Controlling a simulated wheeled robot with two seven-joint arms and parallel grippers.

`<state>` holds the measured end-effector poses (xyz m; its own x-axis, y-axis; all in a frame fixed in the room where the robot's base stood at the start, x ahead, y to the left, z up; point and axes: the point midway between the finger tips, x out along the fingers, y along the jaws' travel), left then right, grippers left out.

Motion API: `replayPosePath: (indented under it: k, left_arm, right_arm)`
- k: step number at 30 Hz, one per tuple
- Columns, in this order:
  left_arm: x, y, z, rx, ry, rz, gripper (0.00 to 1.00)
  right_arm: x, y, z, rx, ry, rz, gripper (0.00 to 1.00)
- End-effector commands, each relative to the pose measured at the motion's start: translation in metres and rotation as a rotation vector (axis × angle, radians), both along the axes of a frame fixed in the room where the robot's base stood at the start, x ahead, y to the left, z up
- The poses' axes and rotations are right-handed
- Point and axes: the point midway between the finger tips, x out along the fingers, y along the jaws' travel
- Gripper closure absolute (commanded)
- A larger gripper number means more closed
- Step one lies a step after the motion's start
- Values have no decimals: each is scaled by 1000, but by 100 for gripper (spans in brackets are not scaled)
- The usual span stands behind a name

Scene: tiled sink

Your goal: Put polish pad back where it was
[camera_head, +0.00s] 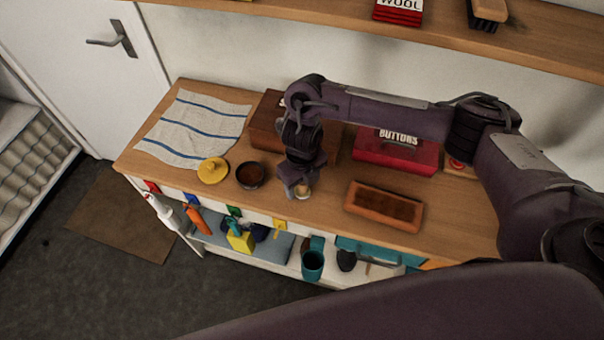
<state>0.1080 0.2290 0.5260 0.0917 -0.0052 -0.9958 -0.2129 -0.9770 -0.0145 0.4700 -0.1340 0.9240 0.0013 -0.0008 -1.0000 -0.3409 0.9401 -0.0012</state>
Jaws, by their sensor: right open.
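My right gripper (301,189) reaches down over the front of the wooden counter (325,207), its jaws open. A small pale, round thing (302,193) shows at its fingertips; it may be the polish pad, but it is partly hidden and I cannot tell whether the fingers touch it. Left of the gripper stands a round dark tin (250,176) with a brown inside. Beside the tin lies a yellow round lid (213,170) with a knob. My left gripper is not in view.
A striped cloth (195,128) lies at the counter's left. A brown box (265,122) stands partly behind my arm. A red buttons box (396,152) and a shallow brown tray (384,206) are to the right. Below is a shelf with a teal cup (312,265).

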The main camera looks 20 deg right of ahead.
Motion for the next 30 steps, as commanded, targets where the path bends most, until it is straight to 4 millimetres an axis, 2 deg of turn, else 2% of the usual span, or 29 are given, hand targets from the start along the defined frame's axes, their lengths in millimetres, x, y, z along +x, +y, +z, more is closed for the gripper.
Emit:
replayPosePath:
  k: [4,12,18,24,30]
  left_arm:
    - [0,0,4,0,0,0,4]
    - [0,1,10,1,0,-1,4]
    - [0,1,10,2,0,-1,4]
    - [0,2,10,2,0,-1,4]
    - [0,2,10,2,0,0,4]
  right_arm:
    - [2,0,21,0,-6,3,43]
    - [2,0,74,-1,-8,3,43]
    - [1,0,104,-2,-4,1,43]
    - [0,0,119,0,-2,0,43]
    - [0,0,122,0,1,0,43]
